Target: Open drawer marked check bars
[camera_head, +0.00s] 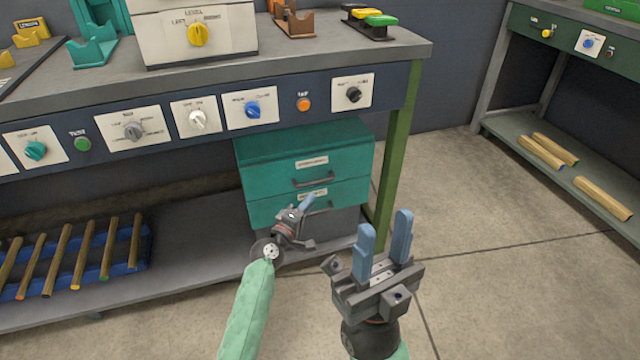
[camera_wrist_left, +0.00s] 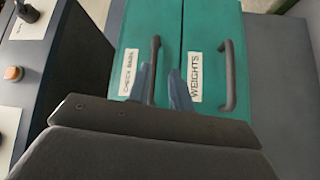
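The teal drawer unit (camera_head: 255,150) stands under the bench with two drawers, both looking shut. In the left wrist view, which is turned sideways, the drawer marked check bars (camera_wrist_left: 132,30) has a dark bar handle (camera_wrist_left: 155,55). That is the upper drawer (camera_head: 270,172) in the head view. The drawer marked weights (camera_wrist_left: 212,25) is beside it, the lower one. My left gripper (camera_head: 307,202) is open in front of the drawers. In the wrist view its fingers (camera_wrist_left: 163,88) appear either side of the check bars handle; contact is unclear. My right gripper (camera_head: 384,243) is open and empty.
The bench front (camera_head: 300,85) with knobs and buttons overhangs the drawer unit. A green bench leg (camera_head: 395,165) stands just right of it. A blue rack (camera_head: 130,262) of wooden bars is on the lower shelf at left. Floor (camera_head: 500,270) at right is clear.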

